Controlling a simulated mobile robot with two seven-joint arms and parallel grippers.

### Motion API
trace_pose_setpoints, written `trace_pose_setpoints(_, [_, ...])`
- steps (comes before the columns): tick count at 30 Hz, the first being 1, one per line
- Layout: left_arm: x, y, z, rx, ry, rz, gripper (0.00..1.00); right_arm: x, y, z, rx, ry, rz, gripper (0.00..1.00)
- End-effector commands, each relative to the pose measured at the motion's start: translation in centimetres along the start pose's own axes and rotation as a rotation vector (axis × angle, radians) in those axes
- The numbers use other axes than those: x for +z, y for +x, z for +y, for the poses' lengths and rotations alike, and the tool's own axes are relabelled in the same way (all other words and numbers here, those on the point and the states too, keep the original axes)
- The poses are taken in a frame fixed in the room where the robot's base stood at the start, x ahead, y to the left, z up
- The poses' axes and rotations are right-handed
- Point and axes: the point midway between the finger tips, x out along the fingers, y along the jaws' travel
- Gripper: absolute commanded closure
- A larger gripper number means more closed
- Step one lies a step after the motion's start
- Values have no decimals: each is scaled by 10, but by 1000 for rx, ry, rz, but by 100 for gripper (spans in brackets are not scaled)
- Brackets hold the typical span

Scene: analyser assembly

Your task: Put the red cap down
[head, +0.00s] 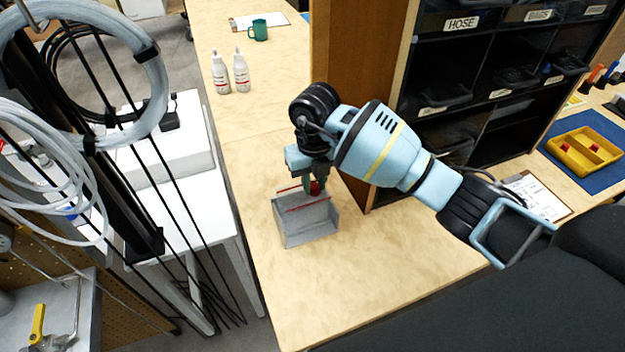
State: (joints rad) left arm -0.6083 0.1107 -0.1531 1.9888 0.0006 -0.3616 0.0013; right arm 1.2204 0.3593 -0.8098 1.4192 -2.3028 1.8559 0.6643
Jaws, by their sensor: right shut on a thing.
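My right gripper (313,187) points down over a grey open box (308,222) on the wooden bench. It is shut on a small red cap (315,188), which shows between the fingers at the level of the box's upper edge. The box has red lines along its upper edges. The fingertips partly hide the cap, and I cannot tell whether the cap touches the box. My left gripper is not in view.
A wooden bench (265,160) runs under the box, with clear room in front. Two white bottles (232,72), a green mug (258,30) and a clipboard stand farther back. A wooden shelf with labelled bins (490,70) rises close behind my right arm. A yellow tray (584,151) with red pieces lies right.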

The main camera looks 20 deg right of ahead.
Motion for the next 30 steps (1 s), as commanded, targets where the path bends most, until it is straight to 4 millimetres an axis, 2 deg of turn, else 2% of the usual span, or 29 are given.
trace_pose_setpoints(6, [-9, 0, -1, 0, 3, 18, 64, 1, -1, 0, 0, 0, -3, 99])
trace_pose_setpoints(20, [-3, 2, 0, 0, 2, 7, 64, 0, 9, 0, 0, 0, -3, 99])
trace_pose_setpoints(21, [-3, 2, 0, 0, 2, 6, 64, 0, 9, 0, 0, 0, -3, 76])
trace_pose_setpoints(24, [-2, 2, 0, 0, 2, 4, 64, 0, 9, 0, 0, 0, -3, 63])
trace_pose_setpoints(26, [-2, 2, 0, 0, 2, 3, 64, 0, 9, 0, 0, 0, -3, 57])
trace_pose_setpoints(30, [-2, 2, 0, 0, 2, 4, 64, 0, 9, 0, 0, 0, -3, 57])
